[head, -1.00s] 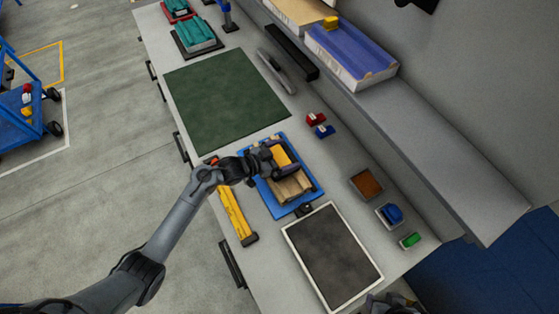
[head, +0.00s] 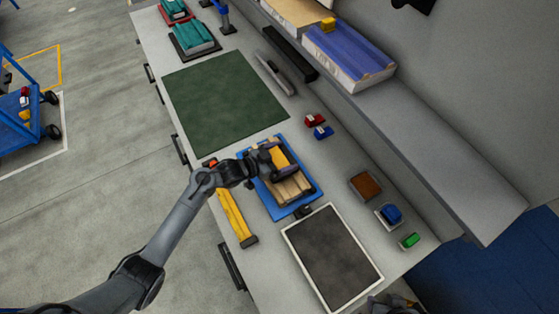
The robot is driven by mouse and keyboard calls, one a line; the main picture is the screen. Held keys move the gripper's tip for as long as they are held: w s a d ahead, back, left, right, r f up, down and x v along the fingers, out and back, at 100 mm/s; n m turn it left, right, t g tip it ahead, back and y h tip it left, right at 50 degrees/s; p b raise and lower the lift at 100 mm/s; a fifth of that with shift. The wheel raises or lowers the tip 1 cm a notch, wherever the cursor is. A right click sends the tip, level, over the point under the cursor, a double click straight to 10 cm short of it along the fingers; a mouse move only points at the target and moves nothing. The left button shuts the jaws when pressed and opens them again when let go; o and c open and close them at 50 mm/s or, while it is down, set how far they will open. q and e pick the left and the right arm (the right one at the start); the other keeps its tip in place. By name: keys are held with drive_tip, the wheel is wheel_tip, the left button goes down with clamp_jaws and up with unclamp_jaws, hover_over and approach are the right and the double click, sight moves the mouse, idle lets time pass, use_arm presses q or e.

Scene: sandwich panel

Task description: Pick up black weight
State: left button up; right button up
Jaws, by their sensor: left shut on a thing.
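My left gripper (head: 279,160) is over the blue tray (head: 303,206), which holds a yellow-orange piece (head: 278,157) and light wooden pieces (head: 290,188). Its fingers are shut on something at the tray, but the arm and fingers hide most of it. I cannot make out a separate black weight there. A small black part (head: 303,211) sits at the tray's near edge; I cannot tell what it is. A grey and black part at the bottom edge may belong to my right arm, but no right gripper can be made out.
A framed dark panel (head: 333,257) lies just nearer than the tray, and a yellow tool (head: 236,217) lies left of it. A green mat (head: 225,102) covers the bench beyond. Red and blue small items (head: 318,126) and a long black bar (head: 290,53) lie near the shelf (head: 420,130).

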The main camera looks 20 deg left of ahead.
use_arm(q)
drive_tip(key=shift+w+r, duration=0.1)
drive_tip(key=shift+r, duration=0.25)
